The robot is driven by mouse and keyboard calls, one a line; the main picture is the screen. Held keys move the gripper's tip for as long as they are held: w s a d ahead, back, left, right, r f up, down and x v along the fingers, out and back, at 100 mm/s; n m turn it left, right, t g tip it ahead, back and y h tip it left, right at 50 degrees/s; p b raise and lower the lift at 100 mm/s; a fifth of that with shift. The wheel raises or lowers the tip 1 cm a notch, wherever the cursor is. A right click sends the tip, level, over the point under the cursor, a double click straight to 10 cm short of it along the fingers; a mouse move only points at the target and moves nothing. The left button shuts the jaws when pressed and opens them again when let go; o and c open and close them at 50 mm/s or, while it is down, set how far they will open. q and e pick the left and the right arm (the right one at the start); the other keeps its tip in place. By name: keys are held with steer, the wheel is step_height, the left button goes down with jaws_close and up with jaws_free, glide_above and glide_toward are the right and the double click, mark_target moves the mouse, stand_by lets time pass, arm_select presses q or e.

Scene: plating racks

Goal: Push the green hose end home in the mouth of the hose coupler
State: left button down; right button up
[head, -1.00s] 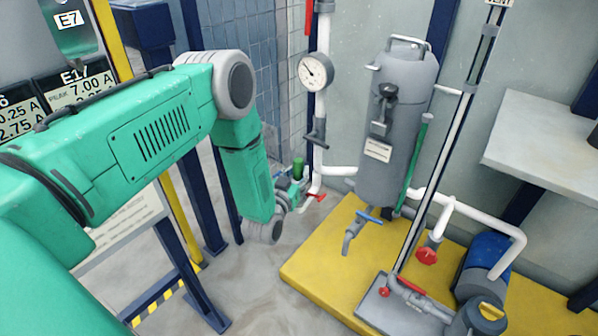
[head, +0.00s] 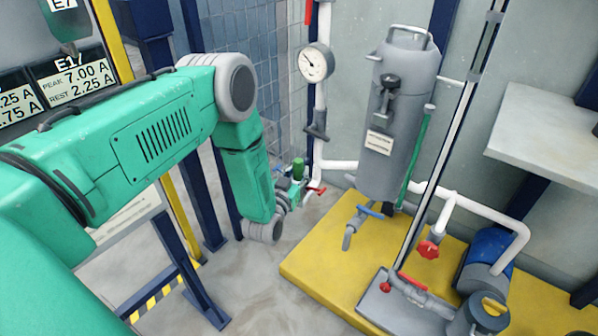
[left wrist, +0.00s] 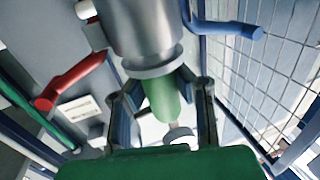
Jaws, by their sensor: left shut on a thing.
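In the left wrist view, the green hose end (left wrist: 163,98) is between the two fingers of my left gripper (left wrist: 162,112), which is shut on it. A wide grey metal cylinder with a collar, apparently the hose coupler (left wrist: 148,38), lies right at the upper end of the hose end. The two overlap in this view, so I cannot tell how deep the hose end sits in the mouth. In the head view my left gripper (head: 289,193) is small and partly hidden behind my forearm, beside a dark green upright cylinder (head: 298,168). My right gripper is not in view.
A red lever (left wrist: 72,80) and a blue lever (left wrist: 228,28) flank the grey cylinder. A white pipe with a gauge (head: 315,63) rises near my gripper. The grey tank (head: 400,130) stands on a yellow platform (head: 318,262) to the right. Bare floor lies in front.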

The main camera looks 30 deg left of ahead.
arm_select(q)
steer(key=shift+f, duration=0.35)
steer(key=c, duration=1.3)
jaws_free()
steer(key=shift+s, duration=0.15)
steer(key=s, duration=0.3)
steer(key=s+d, duration=0.1)
steer(key=s, duration=0.3)
steer(key=s+d, duration=0.1)
steer(key=s, duration=0.3)
steer(key=shift+s+d+f, duration=0.1)
steer(key=shift+s, duration=0.15)
